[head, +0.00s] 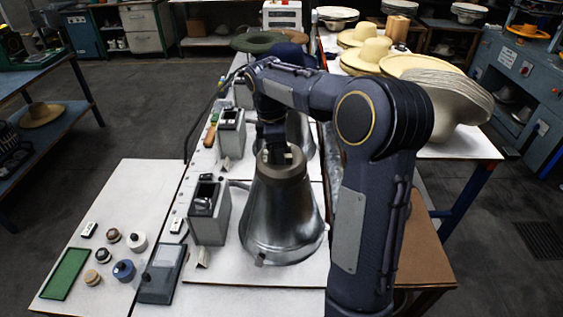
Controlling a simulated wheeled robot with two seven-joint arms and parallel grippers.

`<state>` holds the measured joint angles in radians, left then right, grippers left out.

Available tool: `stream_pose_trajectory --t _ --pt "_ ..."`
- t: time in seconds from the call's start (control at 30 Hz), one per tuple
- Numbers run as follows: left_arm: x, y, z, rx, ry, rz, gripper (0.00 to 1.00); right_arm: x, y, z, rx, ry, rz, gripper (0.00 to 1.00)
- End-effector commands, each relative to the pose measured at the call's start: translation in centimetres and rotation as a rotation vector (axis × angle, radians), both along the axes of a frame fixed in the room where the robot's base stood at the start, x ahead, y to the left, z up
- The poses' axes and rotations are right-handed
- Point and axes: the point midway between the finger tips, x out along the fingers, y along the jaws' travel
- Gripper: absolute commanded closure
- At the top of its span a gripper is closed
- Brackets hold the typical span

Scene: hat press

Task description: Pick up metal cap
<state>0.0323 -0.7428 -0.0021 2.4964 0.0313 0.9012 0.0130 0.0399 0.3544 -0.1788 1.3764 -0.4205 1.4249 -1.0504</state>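The metal cap (283,222) is a large bell-shaped silver cover with a duller, narrower top. It stands upright on the white worktop, in the middle of the head view. My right arm reaches over it from the right, and my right gripper (279,155) points down at its top. The fingers are small and dark here, and I cannot tell whether they touch the top or close on it. My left gripper is not in view.
Another metal bell (300,130) stands behind, partly hidden by my arm. Grey control boxes (209,212) stand left of the cap. Several round knobs (124,270) and a green tray (65,273) lie at the front left. Straw hats (368,52) fill the table at the back right.

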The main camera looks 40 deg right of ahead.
Motion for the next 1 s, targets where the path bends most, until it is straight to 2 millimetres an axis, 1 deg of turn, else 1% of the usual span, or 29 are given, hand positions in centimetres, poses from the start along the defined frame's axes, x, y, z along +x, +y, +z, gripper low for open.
stream_pose_trajectory --t 0.03,0.2,0.3,1.0 --pt "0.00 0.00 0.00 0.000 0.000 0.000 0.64 0.01 0.01 0.01 0.000 0.000 0.000 0.66" --pt "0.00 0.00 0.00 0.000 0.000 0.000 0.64 0.01 0.02 0.03 0.000 0.000 0.000 0.88" --pt "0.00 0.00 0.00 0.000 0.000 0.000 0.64 0.02 0.02 0.04 0.000 0.000 0.000 1.00" --pt "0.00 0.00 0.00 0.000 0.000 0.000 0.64 0.02 0.04 0.05 0.001 -0.001 0.000 1.00"
